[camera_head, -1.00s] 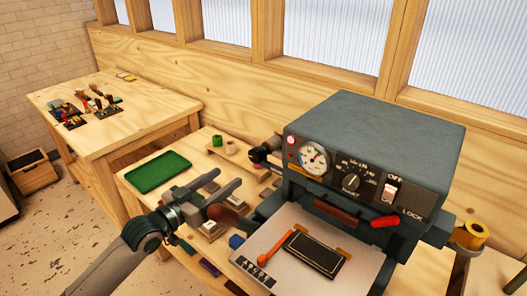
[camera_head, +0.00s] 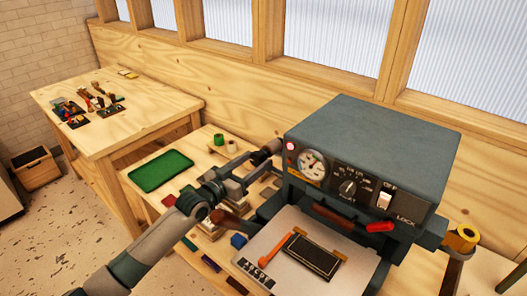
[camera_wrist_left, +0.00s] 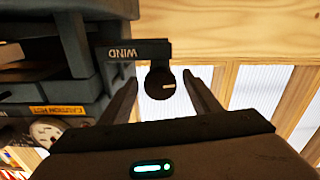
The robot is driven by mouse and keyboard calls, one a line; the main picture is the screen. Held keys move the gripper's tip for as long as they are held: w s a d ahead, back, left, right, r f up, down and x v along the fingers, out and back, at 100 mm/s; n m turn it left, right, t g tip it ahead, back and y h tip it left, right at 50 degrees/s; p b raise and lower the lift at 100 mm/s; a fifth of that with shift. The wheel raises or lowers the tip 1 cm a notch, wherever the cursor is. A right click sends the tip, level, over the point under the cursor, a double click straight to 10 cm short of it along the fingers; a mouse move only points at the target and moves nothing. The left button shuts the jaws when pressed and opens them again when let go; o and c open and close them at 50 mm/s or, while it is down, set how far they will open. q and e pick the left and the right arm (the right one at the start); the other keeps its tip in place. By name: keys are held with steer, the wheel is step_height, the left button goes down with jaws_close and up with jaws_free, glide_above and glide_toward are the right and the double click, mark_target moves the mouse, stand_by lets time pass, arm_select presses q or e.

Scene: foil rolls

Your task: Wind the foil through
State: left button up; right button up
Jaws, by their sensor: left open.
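The grey stamping machine (camera_head: 375,140) stands on the bench, with a dark winding knob (camera_head: 262,154) at its left side. In the left wrist view the round black knob (camera_wrist_left: 159,84) sits under a dark plate (camera_wrist_left: 135,49) lettered WIND, upside down. My left gripper (camera_head: 258,163) is open with its fingers reaching toward the knob. In the left wrist view, the knob appears between the two fingers of the gripper (camera_wrist_left: 161,76), with gaps on both sides. A gold foil roll (camera_head: 463,238) is at the machine's right side. My right gripper is out of view.
An orange-handled tool (camera_head: 275,252) and a dark framed plate (camera_head: 313,256) lie on the machine's pale bed (camera_head: 285,281). A green tray (camera_head: 160,171) and small blocks are on the bench to the left. A second table (camera_head: 130,110) holds hand tools.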

mark_target(266, 152)
arm_select(q)
steer(key=shift+p+x, duration=0.5)
steer(key=shift+x, duration=1.85)
steer(key=c, duration=1.1)
